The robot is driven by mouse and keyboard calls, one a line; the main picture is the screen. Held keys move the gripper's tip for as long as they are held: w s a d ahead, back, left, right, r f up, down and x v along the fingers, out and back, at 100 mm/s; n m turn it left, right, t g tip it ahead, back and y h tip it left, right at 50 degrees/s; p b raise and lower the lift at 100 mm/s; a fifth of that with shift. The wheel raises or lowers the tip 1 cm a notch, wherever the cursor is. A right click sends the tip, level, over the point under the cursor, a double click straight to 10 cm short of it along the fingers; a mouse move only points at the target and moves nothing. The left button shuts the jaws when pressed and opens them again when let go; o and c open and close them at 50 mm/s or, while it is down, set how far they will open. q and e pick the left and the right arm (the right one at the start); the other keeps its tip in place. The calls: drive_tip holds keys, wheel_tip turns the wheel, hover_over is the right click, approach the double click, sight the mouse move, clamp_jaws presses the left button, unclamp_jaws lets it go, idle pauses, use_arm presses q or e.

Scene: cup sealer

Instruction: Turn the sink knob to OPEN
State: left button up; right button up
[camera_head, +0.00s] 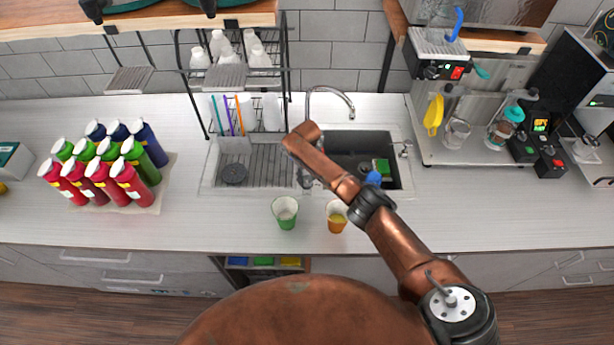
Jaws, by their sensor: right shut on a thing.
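The sink (398,170) is set in the white counter, with a ribbed drainboard at its left and a dark basin at its right. A curved metal faucet (335,92) rises behind it. My right arm reaches in from the lower right across the basin. Its gripper (307,181) points down at the divider between drainboard and basin. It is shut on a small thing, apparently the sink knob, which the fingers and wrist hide. I cannot read whether the knob stands at OPEN. My left gripper is out of view.
A green cup (285,212) and an orange cup (336,216) stand on the counter in front of the sink, close to my right arm.

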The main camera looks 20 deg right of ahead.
sight(307, 179)
drive_tip(key=shift+m, duration=0.3)
drive_tip(key=shift+w, duration=0.1)
drive_tip(key=o, duration=1.2)
drive_tip(key=shift+c, duration=0.2)
drive_tip(key=shift+r, duration=0.1)
wheel_tip(307, 179, up, 12)
